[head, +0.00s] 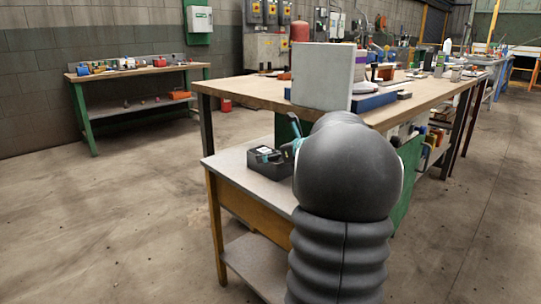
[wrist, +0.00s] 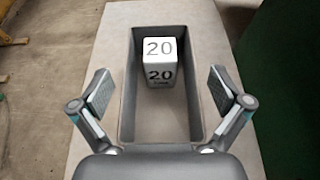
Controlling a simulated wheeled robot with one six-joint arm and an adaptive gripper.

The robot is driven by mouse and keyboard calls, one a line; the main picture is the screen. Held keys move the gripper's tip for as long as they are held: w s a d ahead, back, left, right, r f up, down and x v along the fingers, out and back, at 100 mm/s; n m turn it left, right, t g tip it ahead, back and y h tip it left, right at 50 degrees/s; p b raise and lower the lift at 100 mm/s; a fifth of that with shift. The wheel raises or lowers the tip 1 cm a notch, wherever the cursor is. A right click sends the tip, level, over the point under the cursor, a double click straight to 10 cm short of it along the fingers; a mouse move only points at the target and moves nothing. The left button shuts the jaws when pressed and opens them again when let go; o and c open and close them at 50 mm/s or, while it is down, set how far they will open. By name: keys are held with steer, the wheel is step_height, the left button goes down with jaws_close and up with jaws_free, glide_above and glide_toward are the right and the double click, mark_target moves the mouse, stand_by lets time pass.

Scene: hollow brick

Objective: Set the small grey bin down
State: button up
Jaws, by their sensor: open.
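The small grey bin (wrist: 128,100) sits upright on a light grey table top (wrist: 90,130); it is a long, open-topped box. A white weight block marked 20 (wrist: 160,62) stands inside it, toward the far end. My gripper (wrist: 160,90) is open, with one finger pad on each side of the bin and a small gap showing at both walls. In the head view the bin (head: 262,168) looks dark and rests on the low table (head: 235,165). There my gripper (head: 294,146) is just at its right and partly hidden by my arm.
A higher wooden workbench (head: 240,88) stands close behind, with a large grey block (head: 322,76) and a blue case (head: 372,102) on it. A green panel (wrist: 283,80) rises right of the table. Another bench (head: 140,71) stands far left. The floor at left is clear.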

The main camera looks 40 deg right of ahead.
steer(key=p+v, duration=0.1)
steer(key=v, duration=1)
steer(key=s+a+f+n+g+y, duration=0.1)
steer(key=s+a+f+n+g, duration=0.15)
steer(key=a+n, duration=0.85)
steer(key=s+a+f+n+g+y, duration=0.15)
steer(key=a+n+g, duration=0.3)
steer(key=a, duration=1.15)
steer(key=s+a+f+n+h, duration=0.1)
steer(key=s+a+f+n, duration=0.1)
steer(key=s+n, duration=0.3)
steer(key=s+a+f+n+h, duration=0.1)
steer(key=s+a+f+n, duration=0.2)
steer(key=n, duration=0.5)
steer(key=s+a+f+n+g+h, duration=0.1)
steer(key=s+a+f+n, duration=0.1)
steer(key=s+a+n, duration=0.3)
steer(key=shift+s+a+f+n, duration=0.35)
steer(key=shift+s+n, duration=0.5)
steer(key=shift+h, duration=0.25)
step_height(320, 180, up, 7)
steer(key=p, duration=0.6)
steer(key=shift+p, duration=0.4)
steer(key=shift+f, duration=0.15)
